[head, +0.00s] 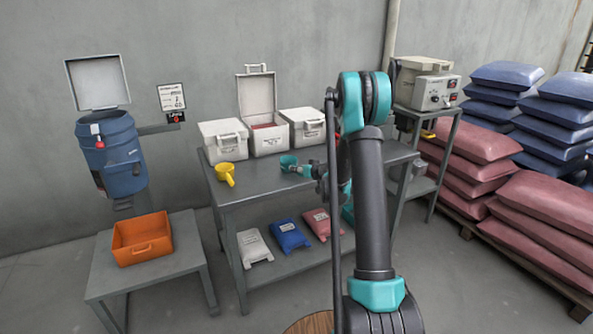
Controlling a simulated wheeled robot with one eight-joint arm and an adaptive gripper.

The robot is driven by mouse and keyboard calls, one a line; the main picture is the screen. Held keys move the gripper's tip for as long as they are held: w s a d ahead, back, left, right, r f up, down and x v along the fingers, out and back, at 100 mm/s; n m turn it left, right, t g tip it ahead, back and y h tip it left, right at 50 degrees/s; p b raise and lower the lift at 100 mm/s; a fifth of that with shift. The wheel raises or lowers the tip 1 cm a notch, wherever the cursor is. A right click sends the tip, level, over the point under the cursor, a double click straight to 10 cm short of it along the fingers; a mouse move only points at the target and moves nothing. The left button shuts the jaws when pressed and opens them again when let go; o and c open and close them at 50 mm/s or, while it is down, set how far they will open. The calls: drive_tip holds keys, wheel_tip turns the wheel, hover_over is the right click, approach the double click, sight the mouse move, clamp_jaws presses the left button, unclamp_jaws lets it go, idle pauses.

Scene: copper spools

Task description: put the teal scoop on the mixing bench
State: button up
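The teal scoop (288,161) is a small round cup over the grey middle table (262,184), left of my arm. I cannot tell whether it rests on the table top or is just above it. My gripper (306,171) is at the scoop's right side, at its handle end, and looks to touch it or be very close. The fingers are too small and partly hidden, so I cannot tell whether they are shut on the handle. No bench carries a readable name; a lower grey bench (107,278) stands at the left.
A yellow scoop (226,172) lies on the middle table, left of the teal one. White lidded boxes (223,138) line its back, the middle one open. An orange bin (143,239) sits on the left bench below a blue hopper (112,155). Stacked sacks (545,215) fill the right.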

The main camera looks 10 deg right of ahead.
drive_tip(key=s+r+g, duration=0.1)
drive_tip(key=s+r, duration=0.2)
drive_tip(key=s, duration=0.5)
drive_tip(key=s+r+g, duration=0.1)
drive_tip(key=s+r, duration=0.1)
drive_tip(key=s, duration=0.7)
drive_tip(key=s+d+f+m+g+h, duration=0.1)
drive_tip(key=s+f+g+h, duration=0.1)
drive_tip(key=s, duration=1.5)
drive_tip(key=s+d+f+m+g+h, duration=0.1)
drive_tip(key=s+f+g+h, duration=0.2)
drive_tip(key=s, duration=1.4)
drive_tip(key=shift+d+f+g, duration=0.15)
drive_tip(key=shift+d+g, duration=0.1)
drive_tip(key=shift+g, duration=0.55)
